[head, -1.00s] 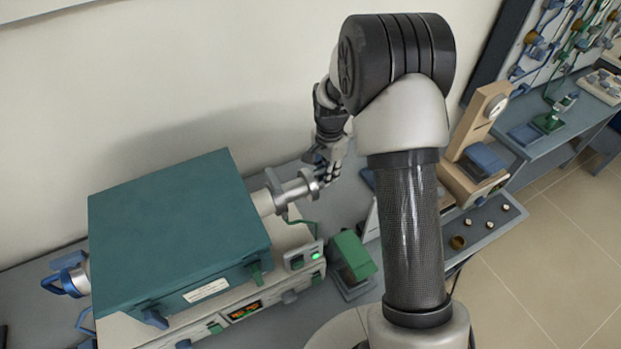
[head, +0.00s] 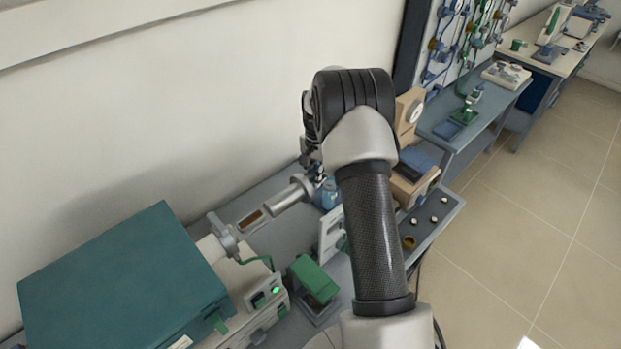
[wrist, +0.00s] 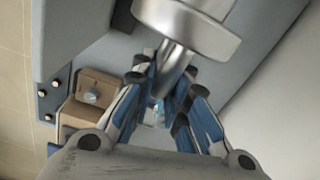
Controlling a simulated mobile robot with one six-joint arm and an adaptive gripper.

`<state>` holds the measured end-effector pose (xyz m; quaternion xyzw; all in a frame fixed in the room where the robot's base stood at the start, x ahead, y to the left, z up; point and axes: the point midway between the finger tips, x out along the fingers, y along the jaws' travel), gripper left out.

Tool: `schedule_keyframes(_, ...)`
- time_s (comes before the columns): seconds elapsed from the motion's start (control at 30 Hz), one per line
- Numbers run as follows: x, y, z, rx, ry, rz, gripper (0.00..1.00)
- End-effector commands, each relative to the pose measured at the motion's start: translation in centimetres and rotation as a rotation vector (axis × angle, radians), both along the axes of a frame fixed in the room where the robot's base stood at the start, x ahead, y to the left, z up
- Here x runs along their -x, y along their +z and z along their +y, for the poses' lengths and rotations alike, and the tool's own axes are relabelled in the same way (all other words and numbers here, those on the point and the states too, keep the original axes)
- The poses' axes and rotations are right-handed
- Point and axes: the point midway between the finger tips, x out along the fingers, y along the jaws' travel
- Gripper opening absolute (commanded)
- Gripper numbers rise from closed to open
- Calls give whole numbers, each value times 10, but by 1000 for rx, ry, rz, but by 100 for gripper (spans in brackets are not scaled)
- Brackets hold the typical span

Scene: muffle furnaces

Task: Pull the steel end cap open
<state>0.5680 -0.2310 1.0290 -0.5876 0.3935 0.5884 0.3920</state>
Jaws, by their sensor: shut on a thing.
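The steel end cap (head: 284,199) is a bright metal cylinder with a wider flange. It hangs in the air, clear of the furnace's tube mouth (head: 222,236), with its plug end pointing back toward it. My gripper (head: 316,178) is at the cap's flange side, partly hidden by my arm. In the wrist view, my gripper (wrist: 165,88) has its blue-and-black fingers closed around the cap's narrow stem, below the broad disc of the cap (wrist: 190,28). The teal furnace (head: 125,285) stands at lower left, with a green light on its front panel.
A green-topped device (head: 313,277) stands right of the furnace. Wall space behind the bench is clear. The tiled floor (head: 500,230) is open at right.

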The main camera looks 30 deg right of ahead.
Motion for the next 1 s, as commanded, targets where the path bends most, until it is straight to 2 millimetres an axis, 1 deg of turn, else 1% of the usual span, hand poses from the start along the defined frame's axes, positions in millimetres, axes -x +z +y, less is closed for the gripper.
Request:
schedule_keyframes(0.03,4,-3,-2,0,4,11,0)
schedule_keyframes(0.3,4,-3,-1,-1,3,11,0)
schedule_keyframes(0.33,4,-3,-1,-1,3,11,15)
schedule_keyframes(0.6,3,-3,-1,-1,1,9,33)
schedule_keyframes(0.9,1,0,-1,0,0,3,33)
schedule_keyframes(1.0,0,6,-1,1,0,1,33)
